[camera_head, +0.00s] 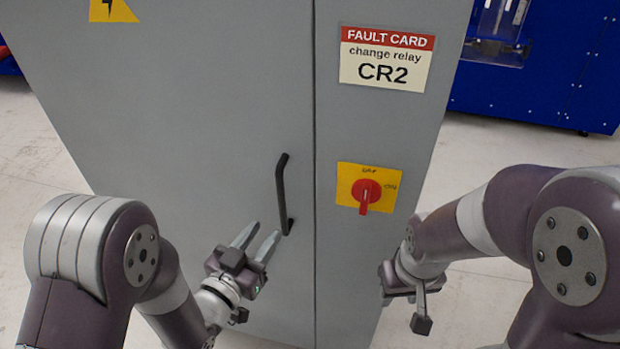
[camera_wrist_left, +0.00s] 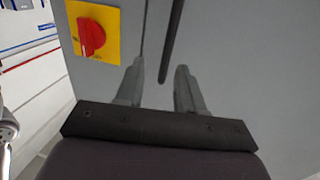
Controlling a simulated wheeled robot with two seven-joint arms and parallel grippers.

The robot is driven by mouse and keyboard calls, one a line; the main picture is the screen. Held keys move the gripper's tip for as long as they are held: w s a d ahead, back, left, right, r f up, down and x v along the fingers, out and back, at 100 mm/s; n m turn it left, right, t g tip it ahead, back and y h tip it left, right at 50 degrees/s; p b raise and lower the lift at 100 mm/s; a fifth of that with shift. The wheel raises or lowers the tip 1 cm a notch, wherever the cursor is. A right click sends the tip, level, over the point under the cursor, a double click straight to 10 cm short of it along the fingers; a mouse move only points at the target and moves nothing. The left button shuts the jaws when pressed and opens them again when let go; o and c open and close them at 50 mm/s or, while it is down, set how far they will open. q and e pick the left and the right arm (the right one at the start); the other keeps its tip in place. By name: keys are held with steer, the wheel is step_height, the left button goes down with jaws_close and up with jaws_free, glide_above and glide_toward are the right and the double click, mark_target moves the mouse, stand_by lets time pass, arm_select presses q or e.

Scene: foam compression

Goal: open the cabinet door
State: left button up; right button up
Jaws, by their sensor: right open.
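The grey cabinet door (camera_head: 200,110) is flush with the panel beside it and looks closed. Its black bar handle (camera_head: 281,190) stands upright near the door's right edge. My left gripper (camera_head: 266,229) is open, its fingertips just left of the handle's lower end. In the left wrist view the handle (camera_wrist_left: 171,42) lies ahead of the gap between the open fingers (camera_wrist_left: 160,66). I cannot tell if they touch it. My right gripper (camera_head: 407,303) is open and empty, low at the cabinet's right side, partly hidden by its own wrist.
A red rotary switch (camera_head: 366,190) on a yellow plate is right of the door seam; it also shows in the left wrist view (camera_wrist_left: 92,37). A fault card (camera_head: 387,58) reading CR2 is above it. A blue machine (camera_head: 560,70) stands behind right. Pale floor (camera_head: 40,150) is open at left.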

mark_target(279, 198)
arm_select(q)
steer(key=p+x, duration=0.1)
steer(key=x, duration=0.2)
steer(key=p+x, duration=0.1)
steer(key=x, duration=0.2)
steer(key=r+p+x, duration=0.1)
steer(key=x, duration=0.2)
steer(key=shift+w+a, duration=0.35)
steer(key=shift+w, duration=0.35)
steer(key=shift+w+a, duration=0.15)
steer(key=shift+a, duration=0.05)
steer(key=shift+w+d+f, duration=0.1)
steer(key=shift+w+d, duration=0.15)
steer(key=shift+d, duration=0.15)
steer(key=shift+c, duration=0.3)
steer(key=c, duration=0.5)
steer(key=shift+a, duration=0.1)
jaws_close()
steer(key=shift+s, duration=0.1)
arm_select(e)
steer(key=r, duration=0.1)
steer(key=a+r, duration=0.1)
steer(key=s+a+r, duration=0.1)
steer(key=shift+r, duration=0.4)
